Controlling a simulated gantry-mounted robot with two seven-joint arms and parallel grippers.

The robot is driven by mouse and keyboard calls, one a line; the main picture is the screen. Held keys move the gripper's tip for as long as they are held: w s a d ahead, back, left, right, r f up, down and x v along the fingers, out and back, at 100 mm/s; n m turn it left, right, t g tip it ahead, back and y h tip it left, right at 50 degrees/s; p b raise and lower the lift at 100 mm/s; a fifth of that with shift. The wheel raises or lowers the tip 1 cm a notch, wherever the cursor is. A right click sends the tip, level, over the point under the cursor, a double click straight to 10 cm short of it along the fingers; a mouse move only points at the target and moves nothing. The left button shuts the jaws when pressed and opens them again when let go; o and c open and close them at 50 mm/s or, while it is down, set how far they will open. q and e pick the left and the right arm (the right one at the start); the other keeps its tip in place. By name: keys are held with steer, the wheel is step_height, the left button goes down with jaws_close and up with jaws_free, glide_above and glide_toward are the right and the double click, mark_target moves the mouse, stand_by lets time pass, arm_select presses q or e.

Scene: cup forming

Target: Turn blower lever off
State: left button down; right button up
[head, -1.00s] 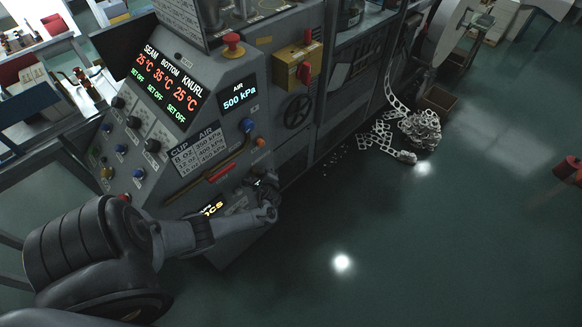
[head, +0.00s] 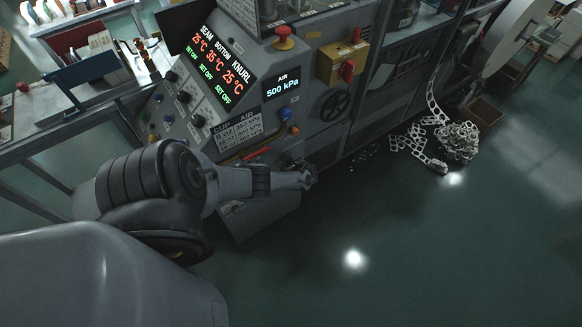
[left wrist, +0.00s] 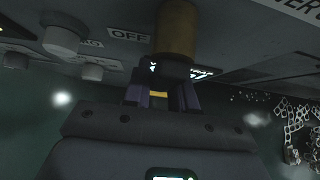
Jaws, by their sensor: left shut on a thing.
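My left gripper (head: 298,166) is at the lower right edge of the machine's sloped control panel (head: 160,122). In the left wrist view the gripper's dark fingers (left wrist: 161,97) are shut at the dark end of a brass-coloured cylinder, which I take to be the blower lever (left wrist: 176,28). A bit of yellow shows between the fingers. An OFF label (left wrist: 129,36) is just left of the lever. My arm and gripper hide the lever in the head view. My right gripper is not in view.
A red handle (head: 256,154) and a blue knob (head: 286,113) are just above my forearm. A black handwheel (head: 335,106) and a yellow switch box (head: 343,63) are to the right. Scrap webbing (head: 455,140) lies on the floor. The floor in front is clear.

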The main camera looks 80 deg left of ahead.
arm_select(q)
steer(key=shift+s+d+f+g, duration=0.1)
steer(key=shift+s+g, duration=0.05)
steer(key=shift+g, duration=0.15)
steer(key=c, duration=1)
jaws_free()
steer(key=shift+d+r+p, duration=0.1)
steer(key=shift+r+p, duration=0.25)
steer(key=shift+r, duration=0.05)
steer(key=p+v, duration=0.6)
steer(key=v, duration=0.4)
